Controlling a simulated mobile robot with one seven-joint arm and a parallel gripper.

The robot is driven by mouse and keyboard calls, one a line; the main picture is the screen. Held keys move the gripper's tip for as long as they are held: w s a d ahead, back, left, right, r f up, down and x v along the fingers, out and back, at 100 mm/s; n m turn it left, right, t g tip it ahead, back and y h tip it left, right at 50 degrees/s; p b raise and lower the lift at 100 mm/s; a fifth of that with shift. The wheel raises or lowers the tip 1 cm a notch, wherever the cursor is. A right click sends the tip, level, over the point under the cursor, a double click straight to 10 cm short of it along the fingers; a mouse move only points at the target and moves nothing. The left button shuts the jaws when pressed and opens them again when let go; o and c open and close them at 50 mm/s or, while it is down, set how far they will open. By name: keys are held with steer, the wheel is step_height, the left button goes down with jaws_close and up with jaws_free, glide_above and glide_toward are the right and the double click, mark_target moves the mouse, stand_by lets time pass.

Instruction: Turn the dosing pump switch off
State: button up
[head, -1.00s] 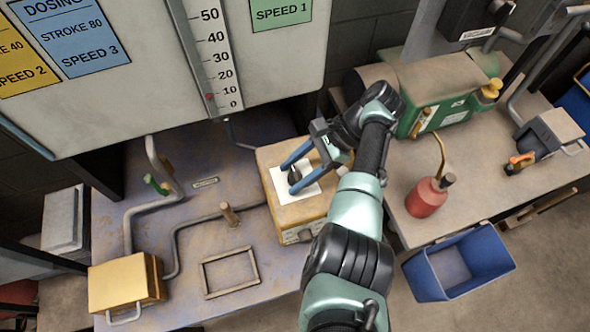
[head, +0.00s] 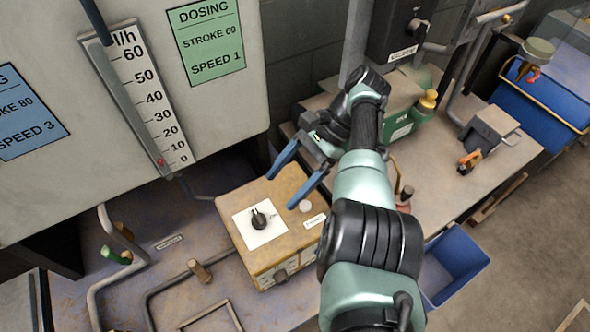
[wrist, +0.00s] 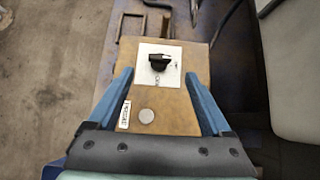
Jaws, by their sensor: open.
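The dosing pump is a tan box (head: 290,195) on the bench, with a black rotary switch (head: 259,219) on a white plate on its top. The switch also shows in the wrist view (wrist: 159,61), beyond my fingertips. My gripper (head: 281,182) has two blue fingers, spread wide with nothing between them. It is over the back right part of the box top, apart from the switch. In the wrist view the fingers (wrist: 158,82) stand on both sides of the box top. The marks beside the switch are too small to read.
A pale round button (head: 305,206) and a small label (head: 315,221) sit on the box top. Pipes with a green-handled valve (head: 117,255) run to the left. The large panel with a flow scale (head: 150,100) overhangs behind. A blue bin (head: 455,264) is at right.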

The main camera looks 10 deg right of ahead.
steer(key=shift+b+v, duration=0.65)
steer(key=shift+v, duration=0.85)
